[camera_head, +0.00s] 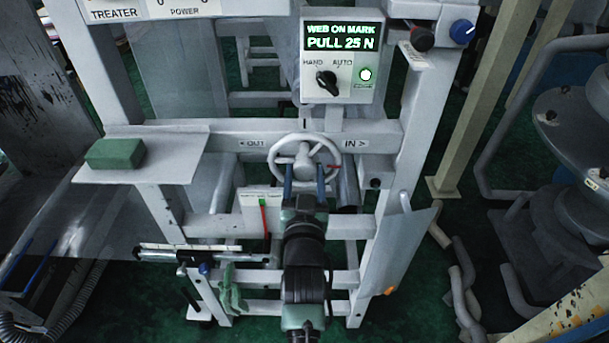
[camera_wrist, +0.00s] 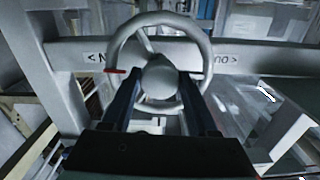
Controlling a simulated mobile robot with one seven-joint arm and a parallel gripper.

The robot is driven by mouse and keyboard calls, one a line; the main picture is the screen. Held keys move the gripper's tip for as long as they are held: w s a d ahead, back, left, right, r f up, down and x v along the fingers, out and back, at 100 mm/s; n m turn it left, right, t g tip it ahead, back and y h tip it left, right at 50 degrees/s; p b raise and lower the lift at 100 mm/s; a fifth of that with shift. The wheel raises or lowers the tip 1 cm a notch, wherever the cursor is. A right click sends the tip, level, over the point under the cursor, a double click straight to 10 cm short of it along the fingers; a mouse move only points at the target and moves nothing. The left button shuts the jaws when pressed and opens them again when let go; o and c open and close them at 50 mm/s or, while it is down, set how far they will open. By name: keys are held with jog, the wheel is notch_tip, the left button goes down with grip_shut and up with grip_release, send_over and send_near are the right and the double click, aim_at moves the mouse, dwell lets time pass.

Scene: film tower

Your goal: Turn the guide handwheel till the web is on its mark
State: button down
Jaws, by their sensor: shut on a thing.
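The guide handwheel (camera_head: 274,152) is a pale spoked wheel on the frame's crossbar, between the labels OUT and IN. A red mark sits on its rim, at the lower right in the head view. My gripper (camera_head: 304,172) is shut on the handwheel, its two blue fingers on either side of the hub. In the wrist view the fingers (camera_wrist: 158,90) reach past the lower rim of the wheel (camera_wrist: 150,19), and the red mark is at the left. The display (camera_head: 341,37) reads WEB ON MARK, PULL 25 N in green. Exact finger contact is hard to see.
A green block (camera_head: 115,153) lies on a side shelf (camera_head: 172,168). A white plate with a red strip (camera_head: 263,215) stands left of my arm. Pipes and machinery crowd the right.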

jog(key=shift+f+b, duration=0.15)
jog(key=shift+b, duration=0.15)
jog(key=shift+m, duration=0.3)
jog(key=shift+c, duration=0.9)
grip_release()
jog(key=s+b, duration=0.3)
jog(key=s, duration=1)
jog(key=shift+b, duration=0.3)
jog(key=shift+r, duration=0.2)
